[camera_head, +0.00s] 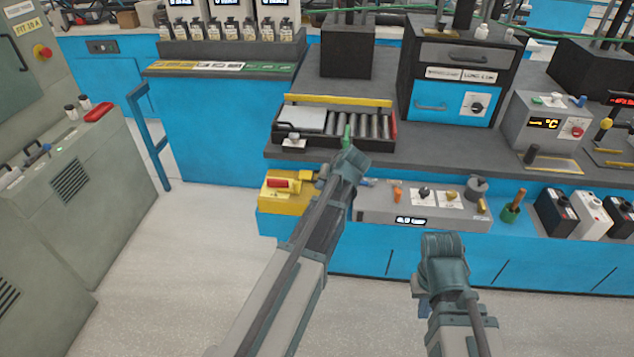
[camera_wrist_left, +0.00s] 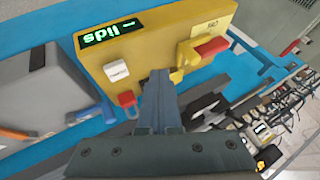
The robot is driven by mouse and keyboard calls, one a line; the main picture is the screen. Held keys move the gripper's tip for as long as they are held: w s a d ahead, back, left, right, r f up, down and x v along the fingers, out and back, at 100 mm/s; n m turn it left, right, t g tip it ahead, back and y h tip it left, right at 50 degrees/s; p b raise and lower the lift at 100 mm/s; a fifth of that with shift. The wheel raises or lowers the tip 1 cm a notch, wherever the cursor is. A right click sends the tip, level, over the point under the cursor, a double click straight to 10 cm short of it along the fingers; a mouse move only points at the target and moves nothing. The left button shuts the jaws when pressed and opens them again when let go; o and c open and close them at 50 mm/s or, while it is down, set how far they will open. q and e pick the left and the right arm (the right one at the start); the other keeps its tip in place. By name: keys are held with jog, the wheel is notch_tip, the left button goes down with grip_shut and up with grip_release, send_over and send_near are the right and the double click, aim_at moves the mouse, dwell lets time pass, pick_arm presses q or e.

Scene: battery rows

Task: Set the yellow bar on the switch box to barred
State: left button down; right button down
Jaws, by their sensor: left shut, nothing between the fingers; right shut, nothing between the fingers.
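The yellow switch box (camera_head: 287,200) sits at the left end of the blue bench front, with a red grip (camera_head: 282,184) on top. In the left wrist view the yellow box (camera_wrist_left: 160,35) fills the upper middle. It has a lit green display (camera_wrist_left: 110,32), a yellow bar-like part (camera_wrist_left: 184,56) beside a red grip (camera_wrist_left: 212,46), and a small red part (camera_wrist_left: 126,98) low on its edge. The bar's setting is unclear. My left gripper (camera_wrist_left: 158,80) is shut and empty, its tips close to the box; contact is unclear. My right gripper (camera_head: 424,283) is shut, its fingers hard to see.
A grey panel (camera_head: 375,213) with knobs and a display adjoins the box on the right. A roller tray (camera_head: 345,140) stands on the bench above. A grey cabinet (camera_head: 125,165) stands at left. The floor (camera_head: 180,270) before the bench is clear.

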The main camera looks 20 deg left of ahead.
pick_arm(q)
jog(key=p+v, duration=0.3)
jog(key=v, duration=0.2)
jog(key=shift+s+d+r+p, duration=0.15)
jog(key=shift+d+r+p, duration=0.1)
jog(key=shift+r+p, duration=0.05)
jog(key=s+d+f+m+g+h, duration=0.1)
jog(key=s+d+m+g+h, duration=0.1)
jog(key=s+d, duration=0.9)
jog(key=s+d+f+m+g+h+p, duration=0.1)
jog(key=s+d+f+m+g+h, duration=0.1)
jog(key=s+d, duration=0.9)
jog(key=s+m+h, duration=0.1)
jog(key=m, duration=0.1)
jog(key=shift+m, duration=0.3)
